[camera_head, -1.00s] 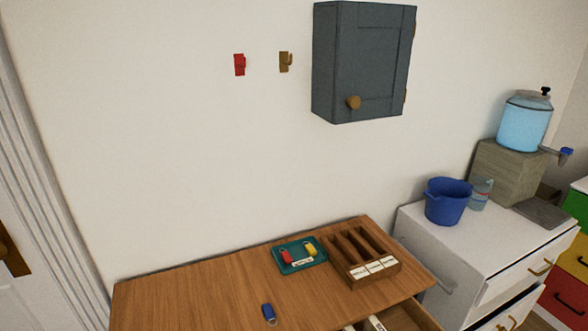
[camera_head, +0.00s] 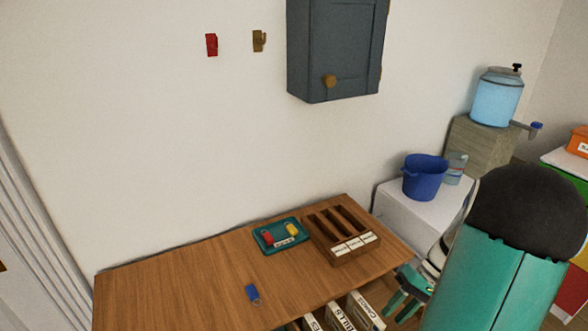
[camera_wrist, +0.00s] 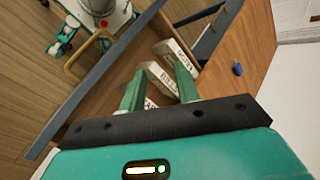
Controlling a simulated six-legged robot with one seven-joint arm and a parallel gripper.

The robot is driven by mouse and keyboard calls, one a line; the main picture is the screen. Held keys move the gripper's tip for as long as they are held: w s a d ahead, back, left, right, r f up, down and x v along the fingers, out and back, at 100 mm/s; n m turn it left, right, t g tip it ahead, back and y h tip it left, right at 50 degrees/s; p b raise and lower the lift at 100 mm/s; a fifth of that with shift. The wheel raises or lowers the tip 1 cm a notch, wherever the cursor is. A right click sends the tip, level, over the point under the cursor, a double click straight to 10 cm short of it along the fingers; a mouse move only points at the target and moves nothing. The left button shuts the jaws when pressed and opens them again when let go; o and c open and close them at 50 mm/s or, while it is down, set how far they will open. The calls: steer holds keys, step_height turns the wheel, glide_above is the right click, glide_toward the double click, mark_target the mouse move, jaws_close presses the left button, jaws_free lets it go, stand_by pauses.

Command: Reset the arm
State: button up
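My gripper (camera_head: 404,299) is low at the right of the head view, beside the front right of the wooden desk (camera_head: 170,285). In the wrist view my gripper (camera_wrist: 160,88) has its two green fingers apart, with nothing held between them. The open drawer with white labelled boxes (camera_wrist: 160,77) lies beyond the fingertips. My teal and black arm covers the lower right of the head view and hides part of the white cabinet.
On the desk are a blue key fob (camera_head: 252,292), a teal tray (camera_head: 262,246) with red and yellow fobs, and a wooden organizer (camera_head: 350,257). A blue bucket (camera_head: 424,178) and water dispenser (camera_head: 497,98) stand right. A grey wall cabinet (camera_head: 335,45) hangs above.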

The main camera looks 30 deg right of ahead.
steer(key=w+a+r+n+h, duration=0.1)
steer(key=w+a+r+h, duration=0.2)
steer(key=a+r, duration=0.35)
steer(key=w+a+r+n+h, duration=0.2)
steer(key=w+a+r+h, duration=0.1)
steer(key=a+r, duration=0.3)
steer(key=s+a+r+n+t+h, duration=0.1)
steer(key=a+r+t, duration=0.1)
steer(key=a, duration=0.5)
steer(key=s+a+r+n+t+h, duration=0.1)
steer(key=s+a+r+t, duration=0.1)
steer(key=a+r, duration=0.3)
steer(key=shift+a+r+t, duration=0.3)
steer(key=shift+a+t, duration=0.4)
steer(key=shift+a, duration=0.55)
steer(key=shift+d, duration=0.1)
